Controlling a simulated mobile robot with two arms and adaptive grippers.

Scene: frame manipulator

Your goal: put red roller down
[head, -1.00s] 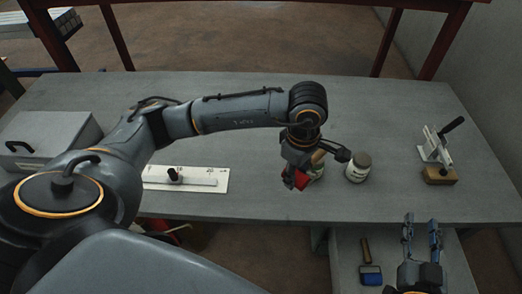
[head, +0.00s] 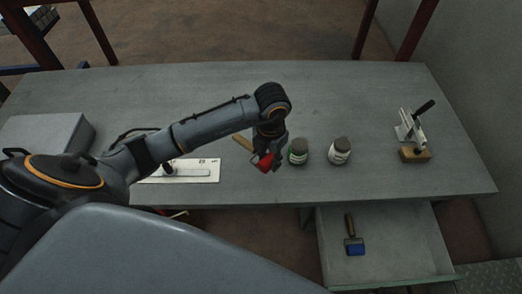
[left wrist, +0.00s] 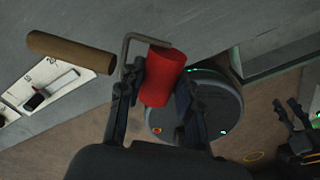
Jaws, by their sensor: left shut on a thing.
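The red roller (head: 264,162) has a red head, a bent wire and a wooden handle. My left gripper (head: 267,158) is shut on its red head, near the front of the grey table (head: 350,100). In the left wrist view the red head (left wrist: 163,76) is between the fingers, and the handle points left. Its height above the table is hard to tell. My right gripper is outside the head view; its two spread fingers show at the right of the left wrist view (left wrist: 287,112).
A green-labelled jar (head: 298,150) stands just right of the roller, with a white-labelled jar (head: 340,151) beyond it. A white plate (head: 208,170) lies left. A clamp-like fixture (head: 411,128) stands right. A blue roller (head: 355,245) lies in the open drawer (head: 400,230). The table's back is clear.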

